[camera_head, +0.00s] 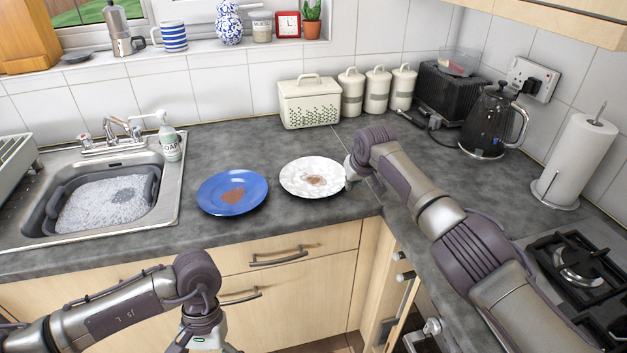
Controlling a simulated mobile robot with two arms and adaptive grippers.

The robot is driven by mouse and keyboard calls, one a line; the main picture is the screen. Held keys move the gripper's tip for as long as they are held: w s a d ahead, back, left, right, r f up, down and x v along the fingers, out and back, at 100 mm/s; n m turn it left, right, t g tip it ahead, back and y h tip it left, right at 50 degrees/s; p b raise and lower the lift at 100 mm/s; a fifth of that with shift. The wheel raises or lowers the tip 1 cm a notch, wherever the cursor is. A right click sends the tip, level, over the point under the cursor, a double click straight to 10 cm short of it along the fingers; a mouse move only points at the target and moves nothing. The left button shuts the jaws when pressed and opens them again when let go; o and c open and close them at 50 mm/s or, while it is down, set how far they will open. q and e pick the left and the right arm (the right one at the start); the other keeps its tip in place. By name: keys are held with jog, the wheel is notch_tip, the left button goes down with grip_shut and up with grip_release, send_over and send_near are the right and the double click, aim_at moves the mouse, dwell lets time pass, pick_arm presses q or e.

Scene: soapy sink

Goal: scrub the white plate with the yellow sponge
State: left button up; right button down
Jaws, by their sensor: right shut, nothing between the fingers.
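The white plate (297,187) lies on the grey counter, with a brown stain (314,180) near its middle. My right gripper (350,170) is at the plate's right rim, mostly hidden behind its own wrist. It is shut and empty. I cannot tell whether it touches the rim. My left gripper (203,332) hangs at the bottom edge of the view, in front of the cabinets, with its fingertips out of the frame. I see no yellow sponge anywhere in the view.
A blue plate (215,203) with a brown stain lies left of the white plate. The sink (168,205) holds a grey tub (152,187) of suds, with a soap bottle (170,145) behind. A bread bin (310,104) and canisters stand at the back. A kettle (487,125) stands right.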

pick_arm(q)
jog(key=shift+f+b, duration=0.8)
jog(key=shift+f, duration=0.05)
pick_arm(e)
jog(key=shift+f, duration=1.25)
pick_arm(q)
jog(key=shift+r, duration=0.1)
pick_arm(e)
jog(key=shift+r, duration=0.15)
pick_arm(q)
notch_tip(320, 180, up, 6)
jog(key=p, duration=0.6)
pick_arm(e)
notch_tip(320, 180, up, 6)
jog(key=shift+f, duration=0.1)
pick_arm(q)
jog(key=shift+f, duration=0.2)
